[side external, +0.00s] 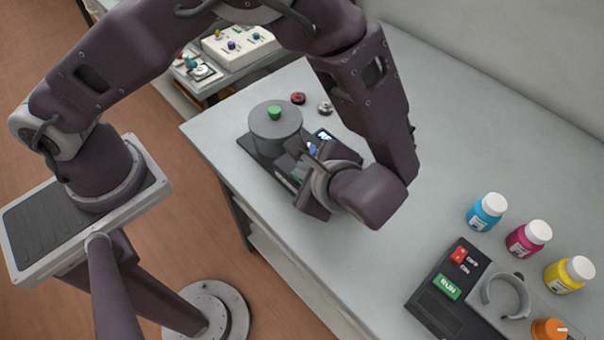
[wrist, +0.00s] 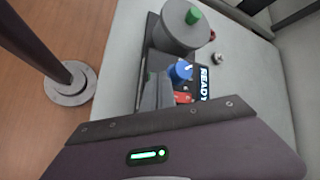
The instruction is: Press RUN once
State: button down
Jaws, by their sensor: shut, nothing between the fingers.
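A green button marked RUN (side external: 447,287) is on the black base of a device at the lower right in the side view, beside a red OFF/ON switch (side external: 458,256). My gripper is far left of it, over a second machine with a grey drum (side external: 276,128) and green knob (side external: 274,113). In the wrist view my shut, empty gripper (wrist: 157,92) covers part of that machine's panel. A blue knob (wrist: 180,72), a red control (wrist: 183,97) and a READY display (wrist: 205,83) show beside the fingers. I cannot tell whether the fingers touch the panel.
Cyan (side external: 486,212), magenta (side external: 529,238) and yellow (side external: 569,274) bottles stand behind the right device, which has a grey open ring holder (side external: 504,295) and an orange knob (side external: 549,329). Two small round parts lie behind the drum. The table between the two machines is clear.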

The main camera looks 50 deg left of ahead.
jog(key=shift+f, duration=0.35)
jog(key=shift+r, duration=0.1)
dwell(0.4)
jog(key=shift+r, duration=0.8)
jog(key=shift+r, duration=2.5)
notch_tip(320, 180, up, 5)
jog(key=n+g+h, duration=0.1)
jog(key=n+h, duration=0.1)
send_over(291, 173)
jog(key=s+a+r+n+t+h, duration=0.3)
jog(key=s+a+r+n+h, duration=0.3)
jog(key=s+a+r+n, duration=0.3)
notch_tip(291, 173, up, 3)
jog(key=s+n, duration=0.1)
jog(key=s, duration=0.2)
jog(key=shift+a+r+n+t+h, duration=0.15)
jog(key=shift+a+n+t+h, duration=0.15)
jog(key=shift+t+h, duration=0.1)
